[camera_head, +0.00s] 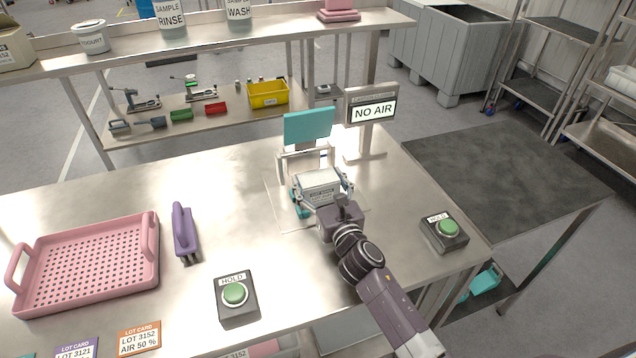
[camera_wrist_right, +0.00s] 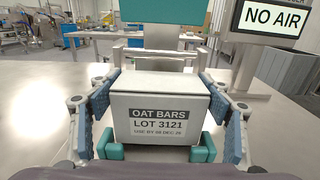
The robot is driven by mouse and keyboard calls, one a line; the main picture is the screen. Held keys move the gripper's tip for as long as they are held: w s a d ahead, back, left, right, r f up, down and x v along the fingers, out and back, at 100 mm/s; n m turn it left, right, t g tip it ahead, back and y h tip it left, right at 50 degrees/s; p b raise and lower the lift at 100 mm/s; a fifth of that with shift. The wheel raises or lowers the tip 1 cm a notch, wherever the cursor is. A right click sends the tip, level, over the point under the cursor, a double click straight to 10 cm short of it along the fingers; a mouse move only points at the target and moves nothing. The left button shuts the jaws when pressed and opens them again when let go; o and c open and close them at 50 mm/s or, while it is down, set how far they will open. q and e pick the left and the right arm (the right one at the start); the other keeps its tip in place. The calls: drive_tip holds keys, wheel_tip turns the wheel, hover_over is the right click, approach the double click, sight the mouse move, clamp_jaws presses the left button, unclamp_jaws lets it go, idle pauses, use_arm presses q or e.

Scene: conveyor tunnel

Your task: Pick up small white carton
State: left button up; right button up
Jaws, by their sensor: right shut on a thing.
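The small white carton (camera_head: 321,184) stands upright on the steel table in the head view, in front of a teal-topped fixture. In the right wrist view the carton (camera_wrist_right: 157,110) reads "OAT BARS LOT 3121" and sits between teal corner blocks (camera_wrist_right: 112,147). My right gripper (camera_head: 322,192) has a finger on each side of the carton; in its wrist view the blue pads of the gripper (camera_wrist_right: 158,112) are against the carton's sides. I cannot tell whether the carton is clear of its base. My left gripper is not in view.
A "NO AIR" display (camera_head: 373,110) stands just behind and right of the carton. Two green-button "HOLD" boxes (camera_head: 236,297) (camera_head: 444,232), a pink perforated tray (camera_head: 88,262) and a purple tool (camera_head: 184,232) are on the table. A teal panel (camera_head: 308,126) rises behind the carton.

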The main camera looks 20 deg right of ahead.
sight(318, 177)
wheel_tip(318, 177, up, 19)
drive_tip(key=p, duration=0.3)
drive_tip(key=shift+r, duration=0.15)
